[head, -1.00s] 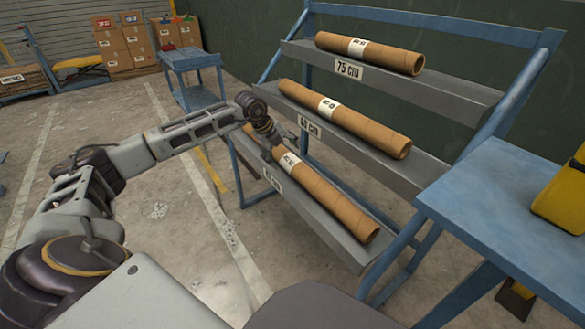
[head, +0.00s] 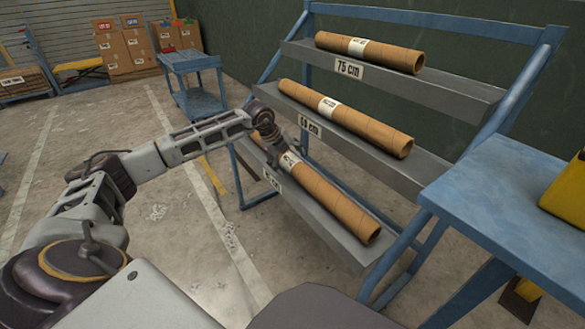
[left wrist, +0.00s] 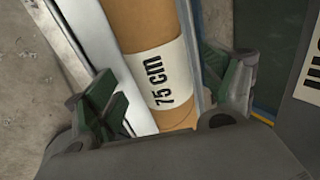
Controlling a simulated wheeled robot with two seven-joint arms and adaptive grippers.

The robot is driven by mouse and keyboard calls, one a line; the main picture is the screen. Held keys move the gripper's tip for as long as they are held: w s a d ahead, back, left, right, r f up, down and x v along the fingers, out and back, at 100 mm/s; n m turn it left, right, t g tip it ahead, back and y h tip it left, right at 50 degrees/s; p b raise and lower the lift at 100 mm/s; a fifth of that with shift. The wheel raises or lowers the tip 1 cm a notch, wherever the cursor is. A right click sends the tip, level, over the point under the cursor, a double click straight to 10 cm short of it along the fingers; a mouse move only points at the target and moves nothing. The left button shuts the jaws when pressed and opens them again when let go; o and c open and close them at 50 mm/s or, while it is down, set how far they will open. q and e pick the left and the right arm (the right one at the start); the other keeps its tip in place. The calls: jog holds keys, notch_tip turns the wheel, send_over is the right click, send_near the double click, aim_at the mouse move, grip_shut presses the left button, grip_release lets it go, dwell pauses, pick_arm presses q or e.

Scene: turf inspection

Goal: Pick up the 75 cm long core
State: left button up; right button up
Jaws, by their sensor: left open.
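A cardboard core (head: 325,202) lies on the bottom shelf of the blue rack. In the left wrist view, this core (left wrist: 145,25) carries a white label reading "75 cm". My left gripper (head: 274,147) is at the far upper end of that core in the head view. In the left wrist view my left gripper (left wrist: 165,97) is open, one finger on each side of the core, and I cannot tell whether they touch it. A middle core (head: 350,119) and a top core (head: 370,51) have labels too small to read. My right gripper is out of view.
The top shelf's tag (head: 348,68) reads "75 cm"; the middle shelf's tag (head: 310,126) seems to read "60 cm". A blue table (head: 500,190) with a yellow object (head: 566,195) stands at the right. A blue cart (head: 192,62) stands behind. Floor left of the rack is clear.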

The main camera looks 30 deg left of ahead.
pick_arm(q)
jog(key=shift+b+x, duration=0.45)
jog(key=shift+x, duration=0.9)
jog(key=c, duration=1.7)
jog(key=shift+w+r, duration=0.1)
